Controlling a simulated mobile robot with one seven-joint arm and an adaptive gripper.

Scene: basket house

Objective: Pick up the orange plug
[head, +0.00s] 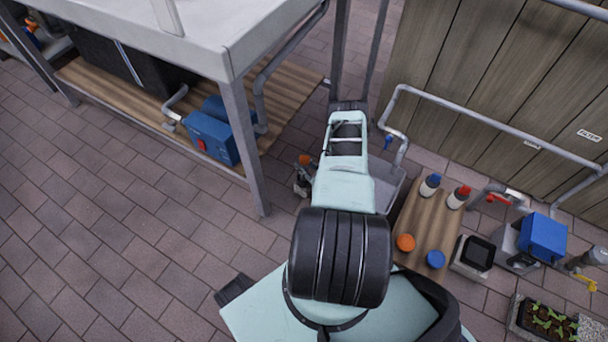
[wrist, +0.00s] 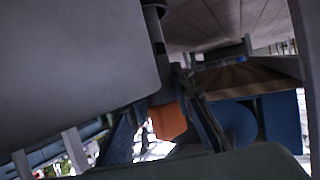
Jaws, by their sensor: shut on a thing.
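My gripper (head: 302,180) is beside the table leg in the head view, partly hidden by my arm. It is shut on an orange plug (wrist: 168,121), which shows between the dark fingers in the wrist view. In the head view a bit of the orange plug (head: 305,160) shows at the gripper, above the paved floor. Its lower end and the exact grip contact are hard to make out in the dark wrist view.
A grey-topped table (head: 230,45) with a wooden lower shelf (head: 280,95) stands close to the left. A blue box (head: 212,138) sits on that shelf. At right, a low wooden board (head: 425,215) bears two bottles, an orange disc (head: 405,242) and a blue disc (head: 435,259). Paving at left is clear.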

